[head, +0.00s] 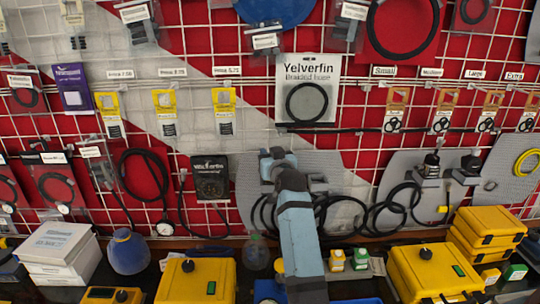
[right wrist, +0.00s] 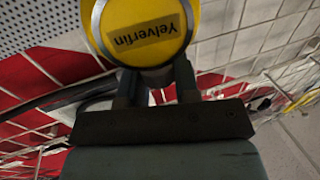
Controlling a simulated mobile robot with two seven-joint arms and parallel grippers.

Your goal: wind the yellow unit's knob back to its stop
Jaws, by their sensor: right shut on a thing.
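The round yellow knob (right wrist: 150,22) fills the top of the right wrist view. It has a grey rim and a dark-lettered "Yelverfin" label set at a slant. My right gripper (right wrist: 156,82) is shut on it, with one finger on each side of its lower part. The exact contact is partly hidden behind the rim. In the head view my right gripper (head: 277,163) is raised in front of the grey panel on the wall grid, and my arm and gripper hide the yellow unit there. My left gripper is not in view.
Black hoses (head: 350,208) hang beside my right arm. Yellow cases (head: 197,280) stand on the bench to the left, with more yellow cases (head: 430,273) to the right. A blue flask (head: 128,252) and white boxes (head: 60,250) stand further left. Packets hang across the wall grid.

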